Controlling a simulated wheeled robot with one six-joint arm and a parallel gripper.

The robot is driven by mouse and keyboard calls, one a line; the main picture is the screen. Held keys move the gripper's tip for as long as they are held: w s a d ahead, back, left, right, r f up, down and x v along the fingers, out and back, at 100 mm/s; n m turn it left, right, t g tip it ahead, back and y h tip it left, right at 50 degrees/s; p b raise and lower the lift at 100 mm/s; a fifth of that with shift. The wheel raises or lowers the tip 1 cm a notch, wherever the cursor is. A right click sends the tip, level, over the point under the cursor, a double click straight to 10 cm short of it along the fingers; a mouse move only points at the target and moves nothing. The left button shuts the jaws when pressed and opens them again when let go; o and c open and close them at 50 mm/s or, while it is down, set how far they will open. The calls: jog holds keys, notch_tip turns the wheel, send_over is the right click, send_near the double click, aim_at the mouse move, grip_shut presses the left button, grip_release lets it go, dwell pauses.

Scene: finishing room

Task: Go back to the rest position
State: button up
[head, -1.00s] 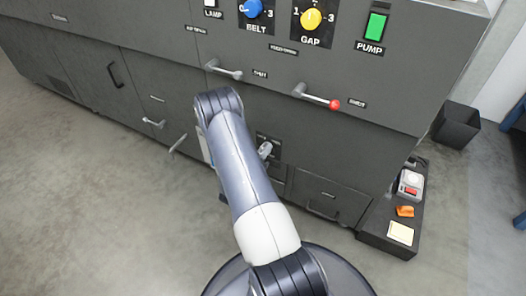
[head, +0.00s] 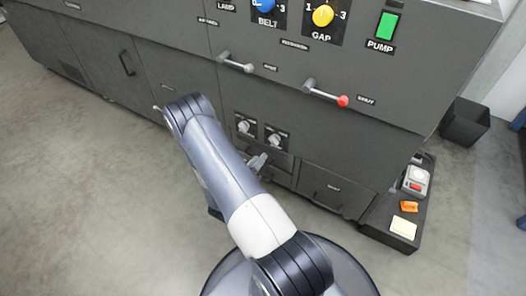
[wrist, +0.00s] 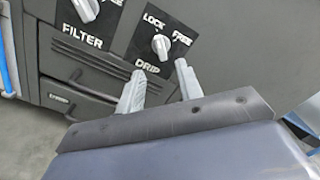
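My gripper (wrist: 160,78) shows in the wrist view with its two pale fingers apart and nothing between them. It is in front of the dark machine, just below the DRIP knob (wrist: 161,46), and I see no contact with it. The FILTER knob (wrist: 85,9) is up and to the left. In the head view my arm crosses the machine front and largely hides my gripper (head: 258,163). Two small white knobs (head: 244,127) (head: 275,140) are visible to the right of my arm.
The machine front (head: 330,150) carries a grey lever (head: 236,64), a red-tipped lever (head: 326,93), a yellow GAP dial (head: 323,15) and a green PUMP switch (head: 389,25). A low dark tray (head: 378,232) with small items stands at right. Floor (head: 90,190) at left is clear.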

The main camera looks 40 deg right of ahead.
aim_at(272, 142)
jog(key=shift+s+a, duration=0.2)
jog(key=shift+a, duration=0.35)
jog(key=shift+d, duration=0.1)
jog(key=b+x, duration=0.2)
jog(key=x, duration=0.9)
jog(key=shift+s+b, duration=0.1)
jog(key=shift+b, duration=0.3)
jog(key=shift+m, duration=0.6)
jog(key=shift+n, duration=0.3)
